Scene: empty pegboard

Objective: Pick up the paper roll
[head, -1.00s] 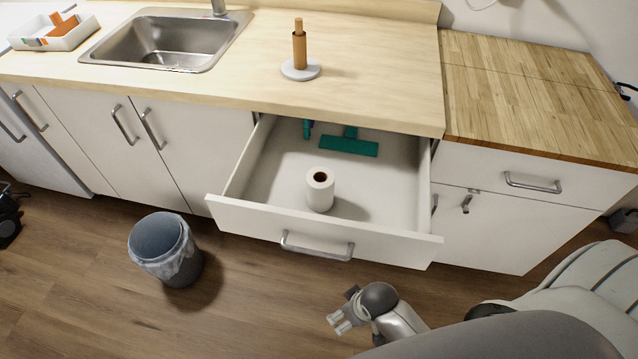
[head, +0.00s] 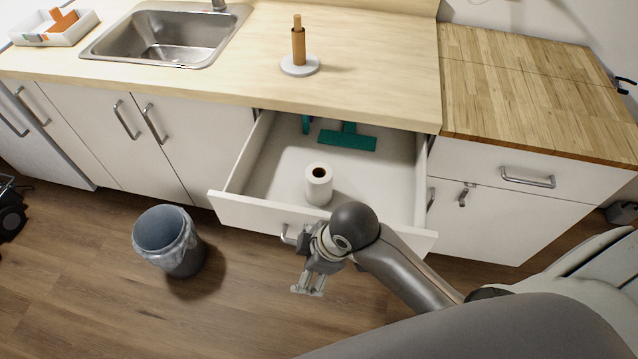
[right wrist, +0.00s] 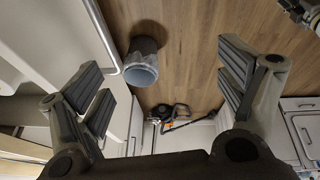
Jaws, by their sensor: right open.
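The white paper roll (head: 318,186) stands upright inside the open drawer (head: 240,208), near its front panel. My right gripper (head: 308,290) is in front of the drawer and lower in the head view, apart from the roll. Its fingers are spread with nothing between them, and they also show wide apart in the right wrist view (right wrist: 160,85). The roll is not seen in the right wrist view. My right arm covers part of the drawer front and its handle. My left gripper is not in view.
A grey bin (head: 168,241) stands on the floor left of the drawer. Teal tools (head: 347,140) lie at the drawer's back. A wooden holder (head: 299,48) with a white base stands on the counter (head: 380,75), right of the sink (head: 166,40).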

